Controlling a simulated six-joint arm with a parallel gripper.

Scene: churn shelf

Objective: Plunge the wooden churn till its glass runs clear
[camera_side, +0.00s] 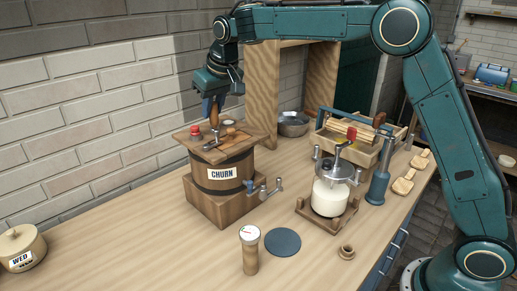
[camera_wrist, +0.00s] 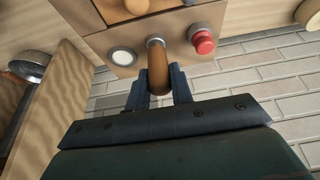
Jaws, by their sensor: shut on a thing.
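The wooden churn (camera_side: 228,183), with dark bands and a CHURN label, stands on a wooden block on the bench. My gripper (camera_side: 211,101) is above its lid, shut on the upright wooden plunger handle (camera_side: 214,118). In the wrist view the handle (camera_wrist: 157,62) sits between the two blue fingers of my gripper (camera_wrist: 159,78). A small round glass (camera_wrist: 123,57) with a pale rim is set in the lid beside the handle; it looks whitish, and I cannot tell how clear it is. A red knob (camera_wrist: 203,42) is on the handle's other side.
A crank and tap (camera_side: 264,189) stick out at the churn's right. A glass jar churn (camera_side: 330,193) with white contents stands to the right. A wooden crate (camera_side: 362,145), metal bowl (camera_side: 293,125) and wooden frame (camera_side: 262,95) are behind.

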